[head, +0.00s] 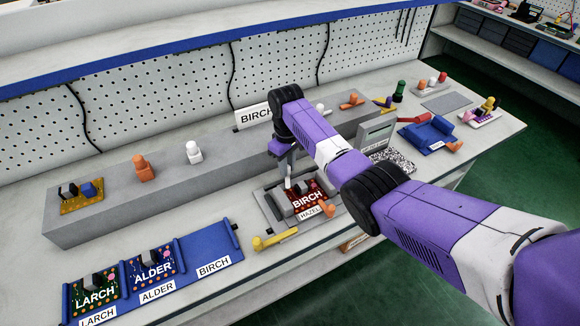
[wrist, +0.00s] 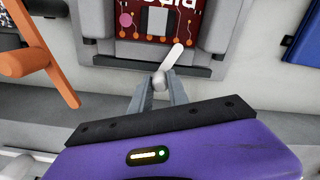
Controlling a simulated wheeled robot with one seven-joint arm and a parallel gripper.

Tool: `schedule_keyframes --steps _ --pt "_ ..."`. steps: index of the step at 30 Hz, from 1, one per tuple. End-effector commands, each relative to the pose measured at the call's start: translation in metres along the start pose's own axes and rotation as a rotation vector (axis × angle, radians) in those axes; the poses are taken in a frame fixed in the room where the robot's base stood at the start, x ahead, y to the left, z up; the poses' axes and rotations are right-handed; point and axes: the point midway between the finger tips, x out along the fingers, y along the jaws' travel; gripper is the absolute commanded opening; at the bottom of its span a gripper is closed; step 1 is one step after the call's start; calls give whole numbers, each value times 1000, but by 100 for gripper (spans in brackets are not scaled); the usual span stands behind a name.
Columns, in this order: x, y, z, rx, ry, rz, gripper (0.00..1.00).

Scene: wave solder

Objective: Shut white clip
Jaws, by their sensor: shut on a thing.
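The white clip (wrist: 172,60) is a short pale lever at the edge of the grey fixture (wrist: 99,49) that holds the dark red BIRCH board (wrist: 190,32). In the wrist view the clip slants up and to the right from between my fingertips. My gripper (wrist: 160,88) is shut on its rounded end. In the head view my gripper (head: 285,168) reaches down at the back of the fixture (head: 264,201), with the BIRCH board (head: 307,199) in front of it. The white clip (head: 287,183) shows only as a small pale piece there.
A blue rack (head: 212,242) with LARCH and ALDER boards lies to the left. A long grey ledge (head: 110,220) runs behind. A grey display box (head: 376,135) stands right.

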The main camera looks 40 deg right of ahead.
Motion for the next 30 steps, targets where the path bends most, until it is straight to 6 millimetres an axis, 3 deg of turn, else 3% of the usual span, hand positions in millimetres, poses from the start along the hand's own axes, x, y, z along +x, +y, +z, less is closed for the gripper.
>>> schedule_keyframes --steps 15,30 --pt "-1 -11 -8 -372 2 1 0" --pt "-1 -13 -9 -462 2 1 0"
